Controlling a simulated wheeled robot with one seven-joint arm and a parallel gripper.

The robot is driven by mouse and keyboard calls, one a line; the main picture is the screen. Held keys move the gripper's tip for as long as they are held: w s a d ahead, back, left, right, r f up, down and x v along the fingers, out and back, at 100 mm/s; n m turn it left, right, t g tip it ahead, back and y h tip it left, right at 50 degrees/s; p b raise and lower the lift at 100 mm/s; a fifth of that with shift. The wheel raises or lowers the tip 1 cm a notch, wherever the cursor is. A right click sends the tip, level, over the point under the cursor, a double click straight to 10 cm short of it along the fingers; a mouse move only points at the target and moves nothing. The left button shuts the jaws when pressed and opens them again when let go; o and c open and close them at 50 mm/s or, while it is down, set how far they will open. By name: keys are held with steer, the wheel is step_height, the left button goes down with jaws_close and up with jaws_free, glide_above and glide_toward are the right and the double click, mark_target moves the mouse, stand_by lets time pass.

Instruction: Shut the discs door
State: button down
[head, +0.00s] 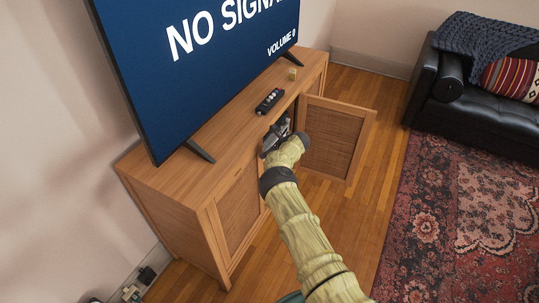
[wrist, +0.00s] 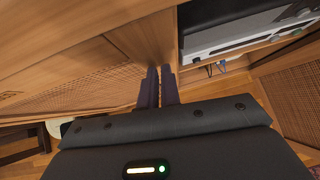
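The wooden cabinet (head: 190,183) under the television has one door (head: 333,138) standing wide open, swung out to the right, with a woven panel. I take it as the discs door; no label is readable. In the wrist view the open door (wrist: 293,92) is at the right edge. My gripper (head: 277,138) is at the cabinet front by the opening, left of the open door and apart from it. In the wrist view my gripper's fingers (wrist: 160,84) look together, with nothing visible between them. My forearm partly hides the opening.
The left cabinet door (head: 239,210) is closed. A grey device (wrist: 250,28) sits inside the open compartment. The television (head: 200,60) stands there. Floor (head: 368,160) right of the door is clear, before the rug (head: 440,220).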

steer(key=shift+w+a+r, duration=0.15)
steer(key=shift+a+r, duration=0.2)
steer(key=shift+a, duration=0.25)
steer(key=s+d+r+p, duration=0.2)
steer(key=s+d+r, duration=0.3)
steer(key=d, duration=0.6)
steer(key=shift+s+r+p, duration=0.2)
steer(key=shift+r+p, duration=0.2)
steer(key=shift+r, duration=0.25)
